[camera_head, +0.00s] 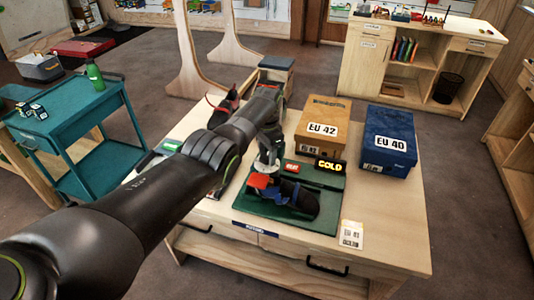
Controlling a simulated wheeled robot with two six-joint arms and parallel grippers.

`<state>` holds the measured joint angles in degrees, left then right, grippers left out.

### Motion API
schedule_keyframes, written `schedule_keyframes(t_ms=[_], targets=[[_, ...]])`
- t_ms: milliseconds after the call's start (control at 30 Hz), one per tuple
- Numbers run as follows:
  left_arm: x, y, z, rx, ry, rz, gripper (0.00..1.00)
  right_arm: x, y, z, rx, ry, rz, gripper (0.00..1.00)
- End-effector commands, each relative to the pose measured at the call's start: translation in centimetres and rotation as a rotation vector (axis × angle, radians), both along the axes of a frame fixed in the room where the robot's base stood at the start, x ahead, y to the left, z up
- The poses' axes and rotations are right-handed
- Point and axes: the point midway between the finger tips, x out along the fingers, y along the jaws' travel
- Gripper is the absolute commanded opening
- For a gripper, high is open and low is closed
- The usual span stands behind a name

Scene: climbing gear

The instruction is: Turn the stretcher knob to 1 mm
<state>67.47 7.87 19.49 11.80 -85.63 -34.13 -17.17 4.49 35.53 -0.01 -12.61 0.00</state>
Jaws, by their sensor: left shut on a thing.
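A dark climbing shoe (298,200) with blue straps lies on a green mat (325,218) on the wooden table. A red part (262,182) shows at its left end, right under my left gripper. My left gripper (266,172) points down there and is shut on what appears to be the stretcher knob. The knob and any scale on it are hidden by the fingers or too small to read. My right gripper is not in view.
A brown EU 42 box (322,112) and a blue EU 40 box (388,128) stand behind the mat. A lit "GOLD" sign (331,166) and a small red label (292,166) are at its back edge. A white card (351,234) lies to the right.

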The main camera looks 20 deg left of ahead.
Motion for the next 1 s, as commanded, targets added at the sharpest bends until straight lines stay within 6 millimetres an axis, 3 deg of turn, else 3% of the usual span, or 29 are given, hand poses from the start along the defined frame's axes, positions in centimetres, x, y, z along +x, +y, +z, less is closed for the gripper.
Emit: schedule_keyframes(t_ms=[300, 833, 867, 1000], targets=[[-0.13, -0.01, -0.2, 0.0, 0.004, -0.114, 0.2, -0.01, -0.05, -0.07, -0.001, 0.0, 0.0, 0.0], [-0.15, -0.01, -0.21, 0.0, 0.006, -0.134, 0.2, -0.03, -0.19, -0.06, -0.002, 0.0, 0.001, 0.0], [-0.15, -0.01, -0.2, 0.0, 0.006, -0.134, 0.47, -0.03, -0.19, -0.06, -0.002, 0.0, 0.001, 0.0], [-0.1, -0.01, -0.14, -0.001, 0.003, -0.134, 0.64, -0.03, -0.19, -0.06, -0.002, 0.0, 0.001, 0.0]])
